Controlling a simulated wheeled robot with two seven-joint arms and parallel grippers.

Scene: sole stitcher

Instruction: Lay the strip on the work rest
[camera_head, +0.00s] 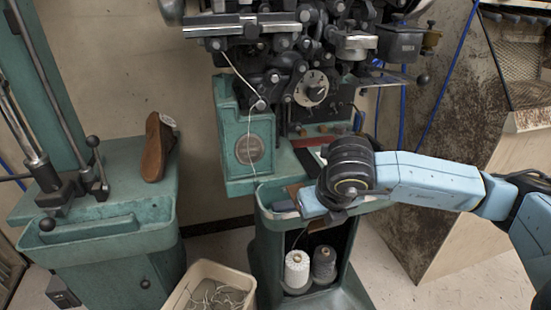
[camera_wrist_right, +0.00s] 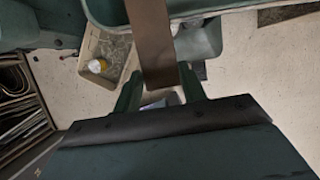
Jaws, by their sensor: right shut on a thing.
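The brown strip (camera_wrist_right: 150,40) is flat and long in the right wrist view, running up from between the two green fingers of my right gripper (camera_wrist_right: 158,78). The gripper is shut on it. In the head view my right gripper (camera_head: 290,206) is at the front tray of the green stitching machine, and a short brown piece of the strip (camera_head: 293,189) shows beside it. The far end of the strip crosses the tray rim in the wrist view and is cut off. I cannot tell which part is the work rest, or whether the strip touches it. My left gripper is out of view.
The green stitching machine (camera_head: 249,135) stands above the tray, with thread spools (camera_head: 297,268) below. A brown sole (camera_head: 154,150) stands on the left green machine. A cream bin (camera_head: 190,278) with scraps is on the floor. A stained panel (camera_head: 430,150) is at right.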

